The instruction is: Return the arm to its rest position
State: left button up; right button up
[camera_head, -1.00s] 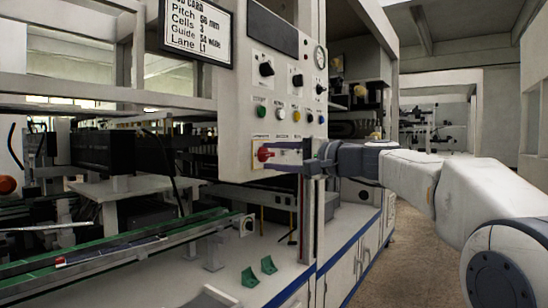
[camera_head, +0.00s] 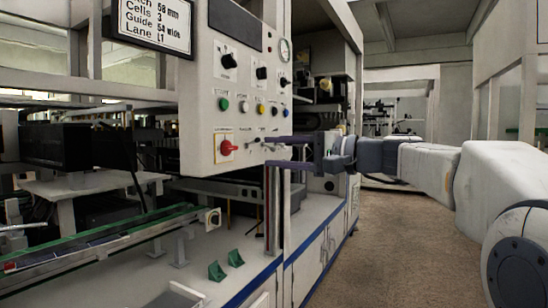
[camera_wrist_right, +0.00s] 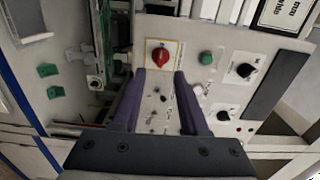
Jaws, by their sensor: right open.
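My right arm reaches in from the right in the head view. Its gripper (camera_head: 276,153) is open, with its two purple-grey fingers pointing left toward the lower right part of the grey control panel (camera_head: 203,110). In the right wrist view the open fingers (camera_wrist_right: 160,80) point at the panel, and nothing is between them that they hold. The red rotary switch (camera_head: 228,147) sits left of the fingertips, apart from them; it also shows in the right wrist view (camera_wrist_right: 160,56), beyond the fingertips. My left gripper is not in view.
The panel has black knobs (camera_head: 229,61) and coloured buttons (camera_head: 224,104). Below are a bench (camera_head: 205,245) with green brackets (camera_head: 216,271) and a green-edged conveyor rail (camera_head: 110,238). A sign (camera_head: 155,22) hangs upper left. Open floor (camera_head: 400,240) lies on the right.

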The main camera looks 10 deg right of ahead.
jog(key=s+a+f+n+g+h, duration=0.25)
jog(key=s+a+f, duration=0.2)
jog(key=f, duration=0.35)
jog(key=s+a+f+n+g+h+p, duration=0.1)
jog(key=s+a+f+g, duration=0.2)
jog(key=s+f, duration=0.3)
jog(key=s+a+f+n+g+h, duration=0.1)
jog(key=s+a+f+g+h, duration=0.2)
jog(key=f, duration=0.6)
jog(key=s+d+f+n+g+h+p, duration=0.1)
jog(key=s+d+f+n+h, duration=0.3)
jog(key=s+f, duration=0.45)
jog(key=s+d+f+n+g+h, duration=0.1)
jog(key=s+d+f+n+h, duration=0.15)
jog(key=s+f+n, duration=0.5)
jog(key=s+r+m+p, duration=0.1)
jog(key=s+r+p, duration=0.2)
jog(key=r+p, duration=3.4)
jog(key=shift+d+m+h+p, duration=0.3)
jog(key=shift+m+p, duration=0.1)
jog(key=shift+p, duration=0.2)
